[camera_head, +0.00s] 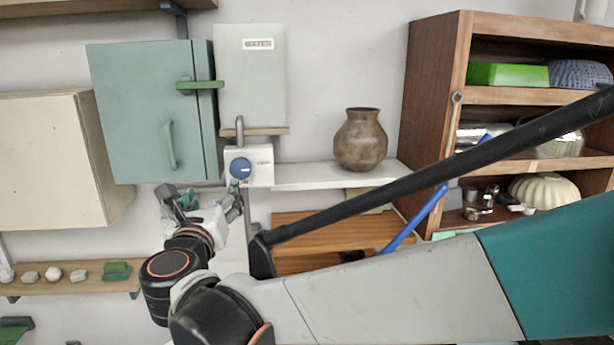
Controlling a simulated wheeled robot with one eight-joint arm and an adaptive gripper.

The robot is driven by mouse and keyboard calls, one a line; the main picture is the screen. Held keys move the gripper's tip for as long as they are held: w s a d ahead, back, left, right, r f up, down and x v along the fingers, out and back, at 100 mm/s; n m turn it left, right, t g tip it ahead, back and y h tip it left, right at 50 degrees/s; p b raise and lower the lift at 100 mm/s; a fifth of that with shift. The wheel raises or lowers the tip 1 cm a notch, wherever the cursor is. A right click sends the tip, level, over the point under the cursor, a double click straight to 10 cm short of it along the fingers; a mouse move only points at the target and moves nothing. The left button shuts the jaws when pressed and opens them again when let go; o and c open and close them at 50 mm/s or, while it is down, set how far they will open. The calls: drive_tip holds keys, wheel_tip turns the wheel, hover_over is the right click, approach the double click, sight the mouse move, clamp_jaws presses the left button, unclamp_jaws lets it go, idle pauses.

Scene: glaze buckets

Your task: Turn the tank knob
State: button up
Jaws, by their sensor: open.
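A pale tank (254,85) with a small label plate hangs on the wall, left of the picture's middle. Below it sits a white box with a round blue knob (241,168) on its front. A grey pipe (240,127) links the tank and the box. My gripper (199,200) is open, just below and left of the knob. One finger is close to the knob's lower edge; I cannot tell whether it touches. Nothing shows between the fingers.
A teal cabinet (140,110) with a green latch (199,85) hangs left of the tank. A brown vase (360,140) stands on a white shelf (330,176) to the right. A wooden cupboard (432,110) stands at right. A low shelf (70,284) holds several stones.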

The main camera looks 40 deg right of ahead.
drive_tip(key=shift+s+a, duration=0.2)
drive_tip(key=shift+s, duration=0.2)
drive_tip(key=shift+w, duration=0.1)
idle(1.1)
drive_tip(key=s+a+f+n+y+b, duration=0.1)
drive_tip(key=a+f+n+y+b, duration=0.35)
drive_tip(key=f+n+b, duration=0.45)
drive_tip(key=s+a+f+n+t+y+b, duration=0.1)
drive_tip(key=a+f+n+y+b, duration=0.45)
drive_tip(key=n, duration=0.45)
drive_tip(key=s+a+f+n+y+b, duration=0.2)
drive_tip(key=a+f+n+y+b, duration=0.15)
drive_tip(key=f+n+b, duration=0.55)
drive_tip(key=s+d+f+n+g+h+b, duration=0.1)
drive_tip(key=s+d+f+n+g+b, duration=0.1)
drive_tip(key=f, duration=0.8)
drive_tip(key=s+d+f+n+g+h+b, duration=0.1)
drive_tip(key=s+d+f+n+g+b, duration=0.2)
drive_tip(key=s+f+n+b, duration=0.3)
drive_tip(key=s+d+f+n+g+h+b, duration=0.1)
drive_tip(key=s+d+f+n+g+b, duration=0.2)
drive_tip(key=f, duration=1)
drive_tip(key=s+n+b, duration=0.1)
drive_tip(key=s+n, duration=0.1)
drive_tip(key=s, duration=0.1)
drive_tip(key=shift+s+d+f+g, duration=0.2)
drive_tip(key=shift+f+g, duration=0.15)
drive_tip(key=shift+g, duration=0.05)
